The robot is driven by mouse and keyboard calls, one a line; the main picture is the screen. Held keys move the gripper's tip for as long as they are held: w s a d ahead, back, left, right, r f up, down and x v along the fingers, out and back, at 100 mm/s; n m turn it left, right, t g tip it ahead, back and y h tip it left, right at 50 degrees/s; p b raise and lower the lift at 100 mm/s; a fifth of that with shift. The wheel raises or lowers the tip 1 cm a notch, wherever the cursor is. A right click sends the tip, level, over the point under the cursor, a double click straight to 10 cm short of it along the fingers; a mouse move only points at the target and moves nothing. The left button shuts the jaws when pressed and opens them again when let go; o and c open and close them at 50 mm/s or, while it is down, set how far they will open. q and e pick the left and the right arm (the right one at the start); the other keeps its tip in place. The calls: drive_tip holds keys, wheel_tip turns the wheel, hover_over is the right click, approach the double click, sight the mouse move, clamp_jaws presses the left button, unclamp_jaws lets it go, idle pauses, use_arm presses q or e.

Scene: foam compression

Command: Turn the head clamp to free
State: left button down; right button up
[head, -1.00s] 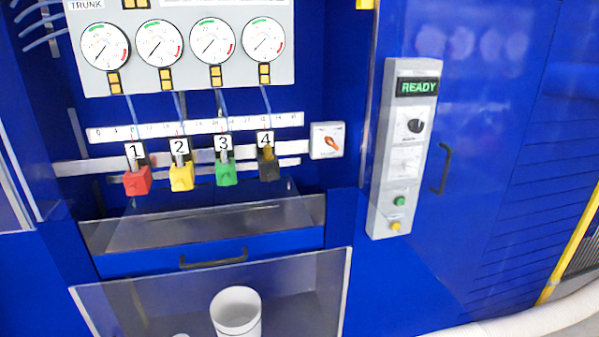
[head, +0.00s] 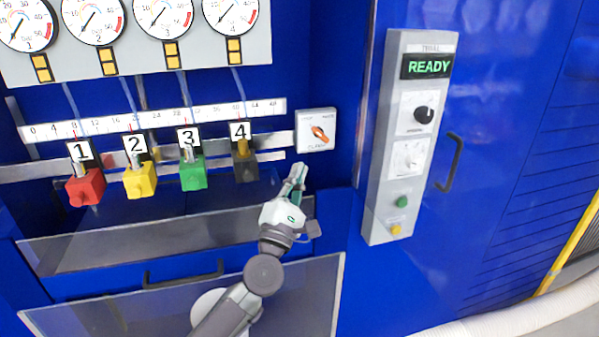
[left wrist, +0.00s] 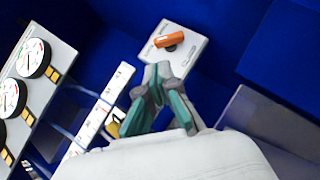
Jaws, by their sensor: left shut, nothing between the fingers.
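The head clamp is a white square plate (head: 328,119) with an orange knob (head: 319,133) on the blue panel, right of the numbered heads. The knob sits slanted on the plate, its upper end toward the left. In the left wrist view the orange knob (left wrist: 169,40) lies just beyond the fingertips on the white plate (left wrist: 188,50). My left gripper (head: 298,171) is shut and empty, a little below and left of the plate, apart from the knob. It also shows in the left wrist view (left wrist: 157,72). My right gripper is not in view.
Red (head: 86,187), yellow (head: 140,180), green (head: 193,173) and black (head: 245,168) heads hang on the rail to the left. A control box (head: 408,137) reading READY stands to the right. A clear guard (head: 80,312) and drawer handle (head: 183,279) lie below.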

sight(320, 135)
use_arm(q)
drive_tip(key=shift+x, duration=3.8)
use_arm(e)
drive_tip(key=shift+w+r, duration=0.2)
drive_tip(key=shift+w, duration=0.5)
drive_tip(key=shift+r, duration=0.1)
